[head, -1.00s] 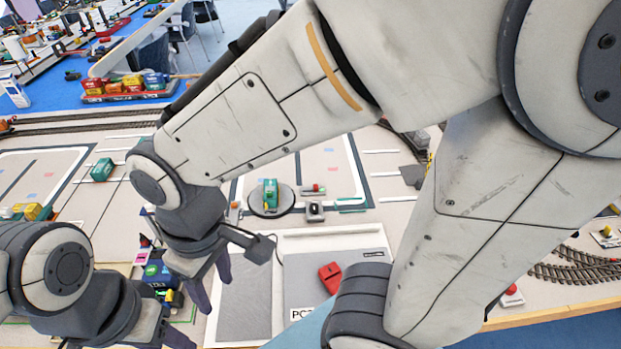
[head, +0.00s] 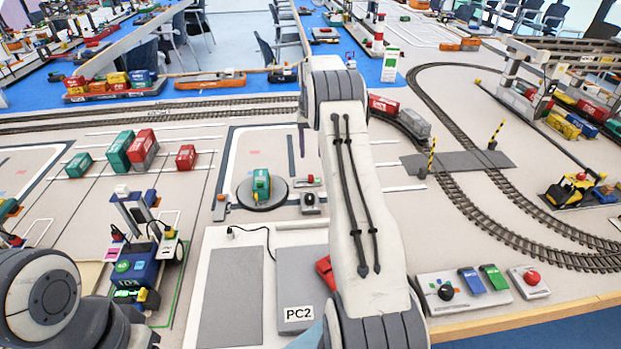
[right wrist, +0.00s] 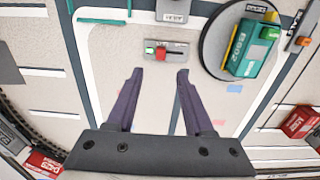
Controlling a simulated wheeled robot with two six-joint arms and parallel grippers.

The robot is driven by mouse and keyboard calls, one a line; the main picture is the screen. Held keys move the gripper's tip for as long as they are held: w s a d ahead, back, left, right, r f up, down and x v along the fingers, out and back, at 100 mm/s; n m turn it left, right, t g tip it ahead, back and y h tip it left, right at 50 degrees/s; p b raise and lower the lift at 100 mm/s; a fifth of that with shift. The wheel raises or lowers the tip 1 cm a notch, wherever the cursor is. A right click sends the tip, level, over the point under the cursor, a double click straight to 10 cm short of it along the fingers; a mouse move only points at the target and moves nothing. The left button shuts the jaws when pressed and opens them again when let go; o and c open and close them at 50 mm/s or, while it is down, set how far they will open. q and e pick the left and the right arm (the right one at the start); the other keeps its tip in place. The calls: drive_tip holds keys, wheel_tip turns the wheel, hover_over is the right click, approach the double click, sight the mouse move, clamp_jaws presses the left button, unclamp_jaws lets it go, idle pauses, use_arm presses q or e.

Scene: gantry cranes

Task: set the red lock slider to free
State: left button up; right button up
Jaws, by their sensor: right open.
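The lock slider is a small red knob on a grey plate (head: 311,183) beside the round turntable in the head view. In the right wrist view the red knob (right wrist: 161,53) stands near the middle of its plate, with a green patch just left of it. My right gripper (right wrist: 159,73) is open and empty, its two purple fingers apart. In that picture the fingertips lie just below the plate, one to each side of the knob, without visible contact. In the head view my right arm hides most of this gripper. Only my left arm's wrist end shows at lower left; its fingers are out of frame.
A teal locomotive (head: 261,186) stands on the dark turntable (head: 245,201), close to the slider plate. A small box with a black knob (head: 310,203) sits just in front of the plate. A wheeled toy robot (head: 140,250) stands to the left. Bare board lies behind the plate.

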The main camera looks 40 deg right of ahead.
sight(311, 176)
wheel_tip(311, 176, down, 10)
drive_tip(key=shift+r+p, duration=0.1)
drive_tip(key=shift+p, duration=0.2)
clamp_jaws()
idle(1.4)
